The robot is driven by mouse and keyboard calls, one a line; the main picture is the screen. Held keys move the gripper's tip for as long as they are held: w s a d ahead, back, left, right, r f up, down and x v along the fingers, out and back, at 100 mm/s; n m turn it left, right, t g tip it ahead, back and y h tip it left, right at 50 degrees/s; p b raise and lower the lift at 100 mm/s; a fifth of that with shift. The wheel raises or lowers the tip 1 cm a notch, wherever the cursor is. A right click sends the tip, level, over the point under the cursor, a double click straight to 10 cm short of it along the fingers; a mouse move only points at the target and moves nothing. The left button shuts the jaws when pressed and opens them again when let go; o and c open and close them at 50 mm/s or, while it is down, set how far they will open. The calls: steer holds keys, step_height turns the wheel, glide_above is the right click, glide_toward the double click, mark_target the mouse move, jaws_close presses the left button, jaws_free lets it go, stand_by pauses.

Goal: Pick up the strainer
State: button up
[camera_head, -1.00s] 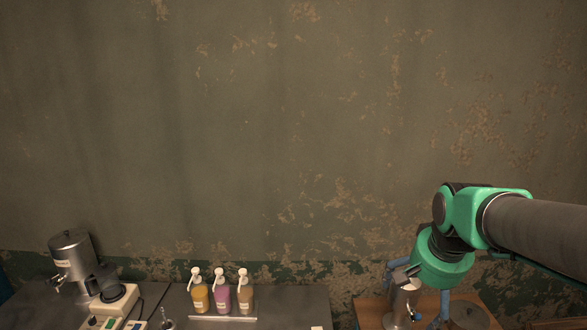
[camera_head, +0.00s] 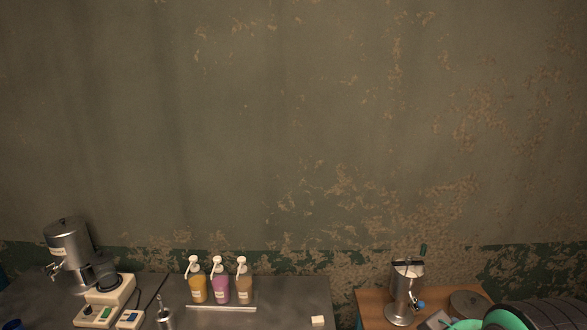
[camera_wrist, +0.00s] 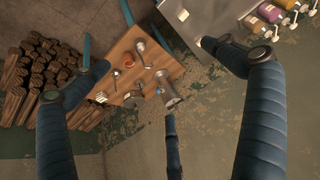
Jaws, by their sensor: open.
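My gripper (camera_wrist: 155,68) is open and empty in the wrist view, its blue padded fingers spread wide above the wooden table (camera_wrist: 172,68). Several small utensils lie on that table between the fingers. One, a small round metal piece (camera_wrist: 140,46), may be the strainer, but it is too small to tell. In the head view my gripper is out of sight, and only part of my arm shows at the bottom right. The strainer cannot be made out there for certain.
A metal dispenser (camera_head: 405,290) stands on the wooden table; it also shows in the wrist view (camera_wrist: 168,90). A metal counter (camera_head: 270,290) at left holds three pump bottles (camera_head: 220,284) and another dispenser (camera_head: 70,245). Stacked firewood (camera_wrist: 38,75) lies beside the wooden table.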

steer(key=shift+s+f, duration=0.1)
steer(key=shift+c, duration=0.5)
steer(key=c, duration=1.7)
